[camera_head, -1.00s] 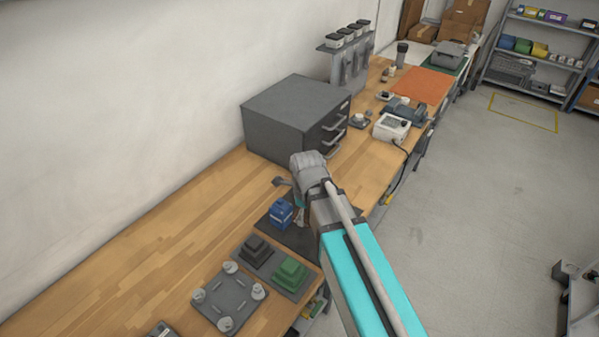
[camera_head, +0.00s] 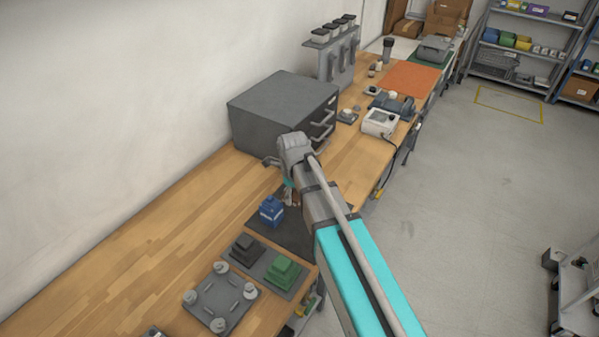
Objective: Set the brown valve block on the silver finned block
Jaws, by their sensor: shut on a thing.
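My gripper (camera_head: 290,193) points down over the dark mat on the bench, beyond the blue block. My own wrist and arm cover much of it. A small brown piece, apparently the brown valve block (camera_head: 292,199), shows between its fingers, and the gripper is shut on it. Whether the piece touches the mat or hangs just above it, I cannot tell. I cannot make out the silver finned block; my arm may hide it.
A blue block (camera_head: 271,211) stands on the dark mat (camera_head: 291,236). Nearer are black (camera_head: 246,248) and green (camera_head: 284,270) stepped blocks and a grey plate with posts (camera_head: 219,305). A grey drawer cabinet (camera_head: 280,108) stands behind my wrist. The bench to the left is clear.

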